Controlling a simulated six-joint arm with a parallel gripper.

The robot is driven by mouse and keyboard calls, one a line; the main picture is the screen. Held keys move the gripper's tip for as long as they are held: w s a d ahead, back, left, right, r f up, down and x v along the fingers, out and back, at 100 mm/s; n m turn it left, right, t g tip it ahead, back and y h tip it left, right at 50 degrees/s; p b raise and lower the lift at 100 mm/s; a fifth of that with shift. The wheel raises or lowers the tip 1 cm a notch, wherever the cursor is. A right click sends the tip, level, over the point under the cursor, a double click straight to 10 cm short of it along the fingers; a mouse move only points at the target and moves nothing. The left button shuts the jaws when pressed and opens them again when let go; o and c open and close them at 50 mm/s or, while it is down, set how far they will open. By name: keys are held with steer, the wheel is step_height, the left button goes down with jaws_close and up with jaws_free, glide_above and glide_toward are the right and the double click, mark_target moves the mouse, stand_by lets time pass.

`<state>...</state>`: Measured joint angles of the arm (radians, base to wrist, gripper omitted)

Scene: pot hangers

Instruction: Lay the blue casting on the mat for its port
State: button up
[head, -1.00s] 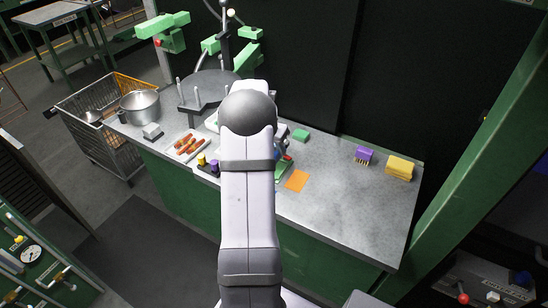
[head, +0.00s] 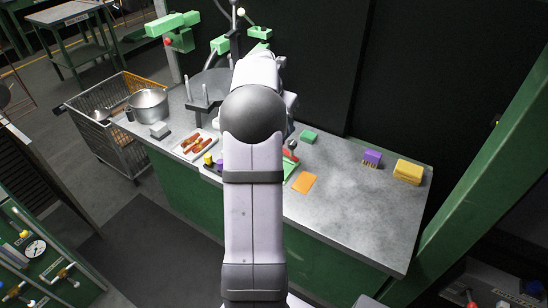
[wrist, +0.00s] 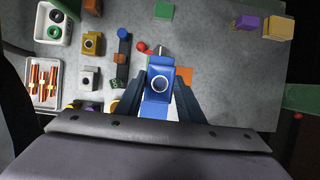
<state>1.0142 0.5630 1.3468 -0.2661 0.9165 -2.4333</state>
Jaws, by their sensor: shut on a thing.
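The blue casting (wrist: 155,105) is between the two dark fingers of my gripper (wrist: 157,92) in the wrist view. A round port with a pale rim shows on its upper face. My gripper is shut on it, above the grey worktop. A flat orange mat (wrist: 184,76) lies just beyond and to the right of the casting, partly covered by it; it also shows in the head view (head: 304,183). A green piece (wrist: 163,10) lies farther back, also in the head view (head: 308,137). In the head view my arm hides the casting and gripper.
A tan casting (wrist: 92,44) and a grey casting (wrist: 90,78) stand left in the wrist view, near a tray of copper-coloured parts (wrist: 43,82). A red-ended tool (wrist: 142,47) lies close to the casting. The right front worktop is clear.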

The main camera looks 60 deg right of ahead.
steer(key=s+a+f+m+g+y, duration=0.1)
steer(key=s+a+f+m+g, duration=0.15)
steer(key=a+f+m, duration=0.75)
steer(key=shift+n+g, duration=0.35)
steer(key=shift+n, duration=0.25)
steer(key=shift+a+f+p, duration=0.2)
steer(key=shift+f+p, duration=0.5)
steer(key=shift+f, duration=3.25)
steer(key=shift+f, duration=0.2)
steer(key=o, duration=1.2)
steer(key=shift+o, duration=0.2)
